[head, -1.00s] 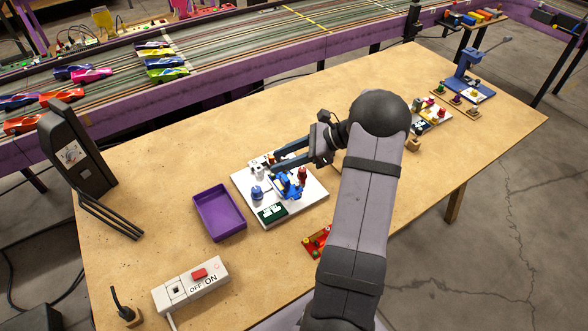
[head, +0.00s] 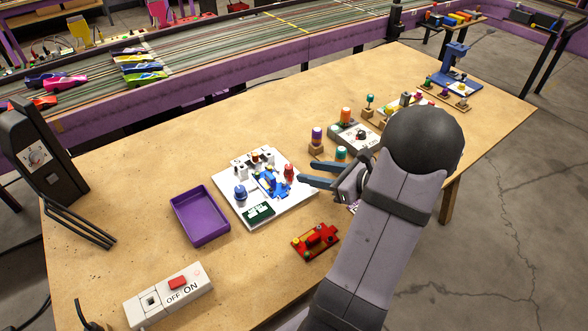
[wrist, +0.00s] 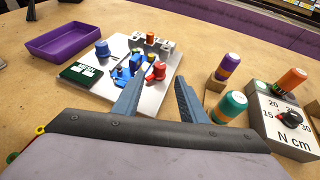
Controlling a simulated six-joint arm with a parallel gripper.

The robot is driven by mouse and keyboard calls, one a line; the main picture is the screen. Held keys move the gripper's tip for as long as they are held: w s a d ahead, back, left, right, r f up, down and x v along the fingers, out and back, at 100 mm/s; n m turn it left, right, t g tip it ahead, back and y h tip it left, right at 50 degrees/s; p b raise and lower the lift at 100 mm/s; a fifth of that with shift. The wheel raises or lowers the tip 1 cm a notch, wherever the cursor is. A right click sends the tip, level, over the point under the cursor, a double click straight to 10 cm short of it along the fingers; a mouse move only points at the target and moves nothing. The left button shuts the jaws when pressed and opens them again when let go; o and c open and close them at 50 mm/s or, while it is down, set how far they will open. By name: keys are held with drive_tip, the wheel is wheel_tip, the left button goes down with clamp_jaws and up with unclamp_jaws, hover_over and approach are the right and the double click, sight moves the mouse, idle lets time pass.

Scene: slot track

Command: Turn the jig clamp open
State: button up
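The white jig plate (head: 288,206) lies on the workbench and also shows in the wrist view (wrist: 158,90). A blue car-like body (head: 267,183) sits in its middle. A red upright handle (head: 289,173), which looks like the clamp lever, stands at the plate's right side; in the wrist view the red handle (wrist: 156,71) leans toward the blue body. A blue knob (head: 240,192) stands at the left. My gripper (head: 307,174) is open and empty to the right of the red handle, apart from it. In the wrist view its fingers (wrist: 159,80) are spread below and right of the handle.
A purple tray (head: 224,232) lies left of the plate, and a red fixture (head: 316,240) in front. A switch box (head: 170,296) is at the front left.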

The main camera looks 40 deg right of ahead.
sight(292, 169)
drive_tip(key=shift+x, duration=3.6)
drive_tip(key=shift+d, duration=0.1)
clamp_jaws()
